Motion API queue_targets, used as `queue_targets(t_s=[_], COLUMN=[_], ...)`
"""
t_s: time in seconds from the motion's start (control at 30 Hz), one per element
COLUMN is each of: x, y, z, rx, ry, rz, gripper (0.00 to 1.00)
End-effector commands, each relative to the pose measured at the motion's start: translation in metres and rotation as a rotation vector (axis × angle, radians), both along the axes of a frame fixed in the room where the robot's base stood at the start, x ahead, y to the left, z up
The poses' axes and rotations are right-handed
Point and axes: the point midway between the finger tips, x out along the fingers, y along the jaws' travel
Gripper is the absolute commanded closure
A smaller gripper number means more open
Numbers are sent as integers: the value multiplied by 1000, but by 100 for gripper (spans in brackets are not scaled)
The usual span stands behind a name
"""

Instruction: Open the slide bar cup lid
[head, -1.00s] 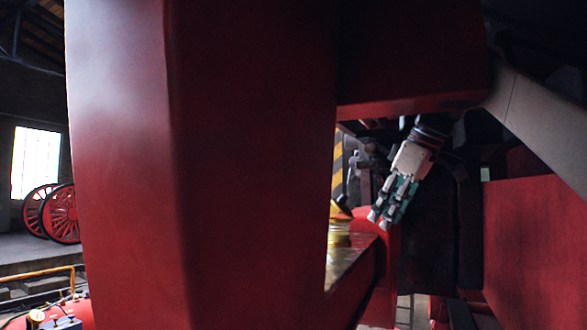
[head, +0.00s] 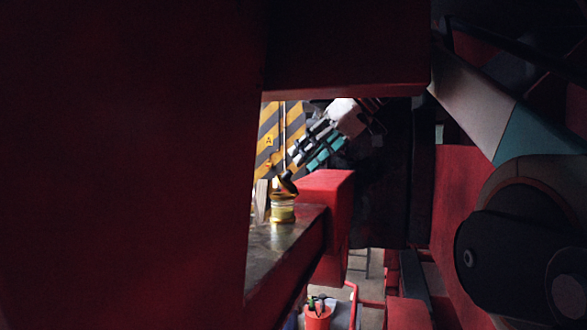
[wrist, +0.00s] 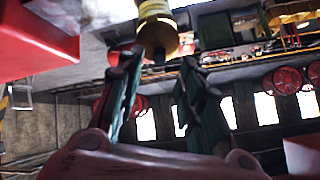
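The brass slide bar cup (head: 283,208) stands upright on a grey metal bar in the head view. A dark, brass-edged piece, seemingly its lid (head: 286,186), sits tilted up above the cup's top. My gripper (head: 299,160) is above the cup, angled down to the left, with its fingers apart and nothing seen between them. In the wrist view the open fingers (wrist: 158,62) point toward the cup (wrist: 157,36), which shows at the top, just beyond the fingertips. Whether a finger touches the lid cannot be told.
A large dark red panel (head: 125,170) fills the left of the head view, and a red beam hangs over the opening. A red block (head: 327,195) stands right of the cup. A yellow-and-black striped board (head: 270,135) is behind. An orange bucket (head: 318,316) is below.

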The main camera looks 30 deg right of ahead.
Motion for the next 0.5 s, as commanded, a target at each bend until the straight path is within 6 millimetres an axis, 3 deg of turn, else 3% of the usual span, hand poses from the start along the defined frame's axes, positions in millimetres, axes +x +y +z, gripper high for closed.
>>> queue_targets(t_s=[0.23,0.5], x=[21,28], y=[18,24], z=[-25,-34], rx=[-1,-1], ry=[-1,0], rz=[1,-1], gripper=[65,65])
